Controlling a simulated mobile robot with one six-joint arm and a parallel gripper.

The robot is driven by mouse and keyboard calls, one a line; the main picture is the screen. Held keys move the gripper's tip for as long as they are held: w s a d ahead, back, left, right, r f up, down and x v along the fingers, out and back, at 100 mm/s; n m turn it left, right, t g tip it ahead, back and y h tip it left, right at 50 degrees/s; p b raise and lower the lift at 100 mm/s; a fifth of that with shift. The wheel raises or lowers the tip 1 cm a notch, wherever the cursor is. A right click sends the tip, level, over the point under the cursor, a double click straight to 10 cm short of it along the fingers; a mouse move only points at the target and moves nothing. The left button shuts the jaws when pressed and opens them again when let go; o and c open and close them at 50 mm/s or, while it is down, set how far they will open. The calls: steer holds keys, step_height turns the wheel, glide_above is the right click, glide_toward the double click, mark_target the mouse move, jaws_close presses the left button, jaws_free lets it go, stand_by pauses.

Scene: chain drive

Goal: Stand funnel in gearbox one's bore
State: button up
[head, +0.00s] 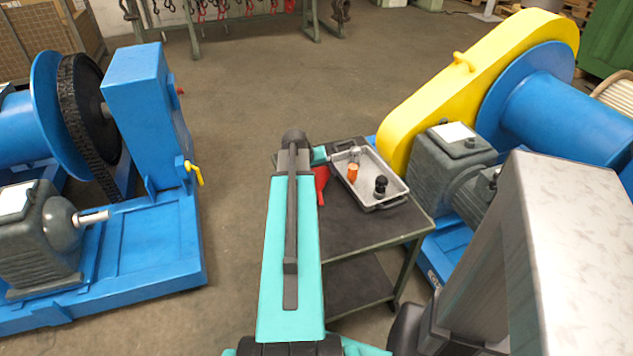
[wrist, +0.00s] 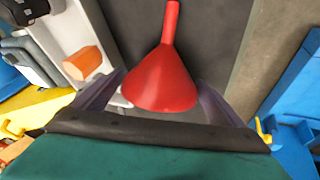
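A red funnel (wrist: 165,75) shows in the wrist view with its wide mouth towards me and its spout pointing away over the dark cart top. In the head view the funnel (head: 321,182) is partly hidden behind my arm, beside the grey tray. My gripper (wrist: 161,80) is open, with one finger on each side of the funnel's cone; I cannot tell whether they touch it. The head view hides the fingers. One grey gearbox (head: 40,245) is on the left blue frame, another (head: 450,158) on the right machine. Neither is visibly labelled one, and no bore is clear.
The grey tray (head: 398,193) on the cart holds an orange piece (head: 352,174), a black knobbed piece (head: 380,186) and a greyish piece. The cart top (head: 350,228) is bare in front. A yellow guard (head: 470,85) stands right. Open floor (head: 240,90) lies between the machines.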

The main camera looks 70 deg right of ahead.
steer(key=c, duration=0.6)
steer(key=shift+r, duration=0.1)
